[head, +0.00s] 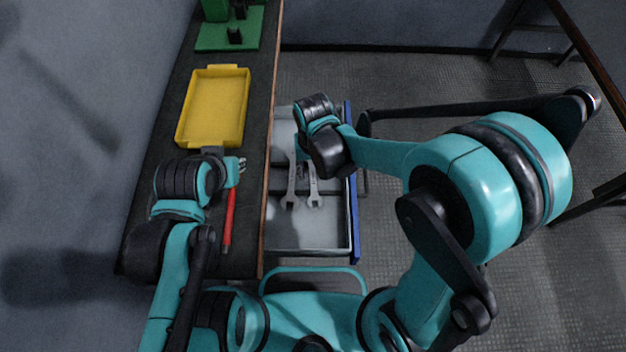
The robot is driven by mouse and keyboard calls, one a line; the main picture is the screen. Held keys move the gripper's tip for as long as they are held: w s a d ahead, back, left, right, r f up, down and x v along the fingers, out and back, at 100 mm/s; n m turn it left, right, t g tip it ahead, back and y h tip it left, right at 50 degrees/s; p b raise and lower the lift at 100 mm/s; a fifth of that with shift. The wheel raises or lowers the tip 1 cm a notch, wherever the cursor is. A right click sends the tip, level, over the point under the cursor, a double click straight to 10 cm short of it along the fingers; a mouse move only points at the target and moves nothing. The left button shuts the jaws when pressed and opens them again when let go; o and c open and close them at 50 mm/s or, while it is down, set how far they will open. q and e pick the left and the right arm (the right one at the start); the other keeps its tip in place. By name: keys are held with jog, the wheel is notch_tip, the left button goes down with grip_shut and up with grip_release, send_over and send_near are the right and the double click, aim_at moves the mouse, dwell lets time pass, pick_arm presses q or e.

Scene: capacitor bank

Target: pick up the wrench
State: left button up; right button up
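Two silver wrenches lie side by side in the open drawer (309,238): a left wrench (290,197) and a right wrench (314,198). Their open jaws point toward me, and their far ends are partly hidden by my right wrist. My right gripper (302,155) is over the drawer near the far parts of the wrenches. Its fingertips are mostly hidden, so I cannot tell if it touches a wrench or is open or shut. My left gripper (238,168) is over the workbench, close to the end of a red tool; its opening is too small to tell.
The dark workbench (182,262) stands left of the drawer. It carries a yellow tray (218,106), a red long-handled tool (229,220) and a green fixture (222,38) at the far end. A dark-framed table stands at right. Floor between is clear.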

jog(key=shift+f, duration=0.9)
jog(key=shift+r, duration=0.1)
jog(key=shift+c, duration=0.3)
grip_shut()
